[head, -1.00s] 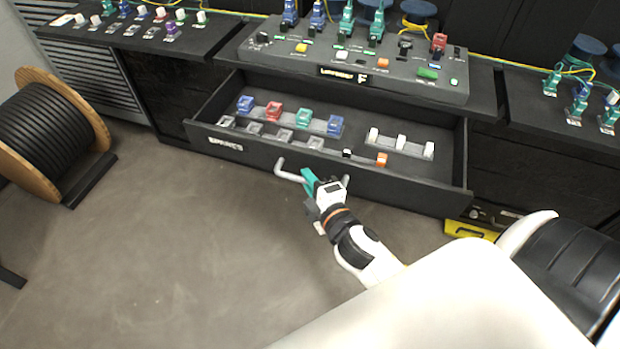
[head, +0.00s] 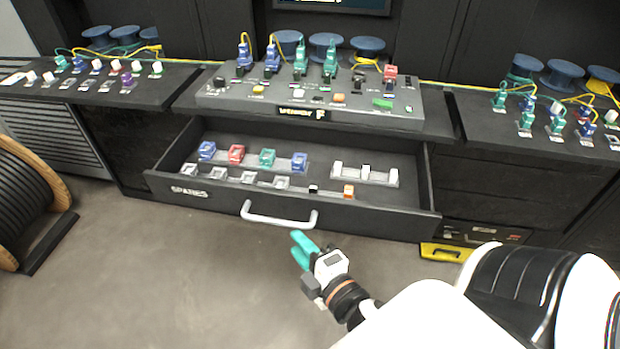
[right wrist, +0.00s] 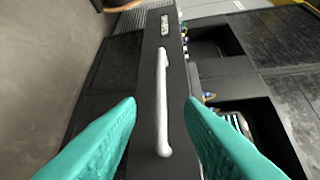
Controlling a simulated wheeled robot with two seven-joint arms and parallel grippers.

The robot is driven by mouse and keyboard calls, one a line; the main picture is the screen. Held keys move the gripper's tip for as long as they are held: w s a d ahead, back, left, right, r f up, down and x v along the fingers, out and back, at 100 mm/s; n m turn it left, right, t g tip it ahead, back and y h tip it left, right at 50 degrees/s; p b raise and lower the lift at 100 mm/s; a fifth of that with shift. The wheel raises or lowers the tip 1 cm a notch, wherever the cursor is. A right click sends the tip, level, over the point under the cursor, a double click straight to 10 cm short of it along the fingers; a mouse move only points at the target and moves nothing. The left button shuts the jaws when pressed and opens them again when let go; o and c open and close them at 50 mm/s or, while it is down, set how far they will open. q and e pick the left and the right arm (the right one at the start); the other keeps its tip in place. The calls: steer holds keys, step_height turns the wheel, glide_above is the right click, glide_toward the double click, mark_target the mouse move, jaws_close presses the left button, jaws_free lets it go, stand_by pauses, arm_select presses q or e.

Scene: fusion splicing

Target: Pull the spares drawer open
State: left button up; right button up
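The spares drawer (head: 190,191) is black, labelled on its front, and stands pulled out below the bench in the head view. Its pale bar handle (head: 279,220) is on the front; it also shows upright between the fingers in the right wrist view (right wrist: 162,95). My right gripper (head: 302,249) has teal fingers and sits just in front of and below the handle, apart from it. In the right wrist view the fingers (right wrist: 160,120) are spread wide with nothing between their tips but the view of the handle beyond. My left gripper is not in view.
Inside the drawer lie coloured blocks (head: 267,158), clear pieces and a white rack (head: 365,175). A control panel (head: 310,105) stands on the bench above. A cable spool (head: 30,205) stands at the left. The floor in front is clear. A yellow item (head: 445,252) lies at the right.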

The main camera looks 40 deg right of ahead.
steer(key=shift+s+a+r, duration=0.1)
steer(key=shift+s+r, duration=0.05)
steer(key=shift+s, duration=0.6)
steer(key=shift+s+r, duration=0.1)
steer(key=shift+s, duration=0.6)
steer(key=shift+f, duration=0.1)
steer(key=s+a+f+m+g+y+p, duration=0.1)
steer(key=s+f+m+g, duration=0.15)
steer(key=f, duration=0.75)
steer(key=s+a+f+m+g, duration=0.1)
steer(key=f+m+g, duration=0.15)
steer(key=f, duration=0.85)
steer(key=s+a+f+m+g+y+p, duration=0.1)
steer(key=s+f+g, duration=0.15)
steer(key=f, duration=0.75)
steer(key=s+d+f+m+g+p, duration=0.1)
steer(key=s+d+f+m+g, duration=0.1)
steer(key=s+f, duration=0.6)
steer(key=s+d+f+m+g+p, duration=0.1)
steer(key=s+f+m+g, duration=0.4)
steer(key=s+f, duration=0.4)
steer(key=shift+s+d+g+h, duration=0.35)
steer(key=shift+s+g+h, duration=0.1)
steer(key=shift+s, duration=0.55)
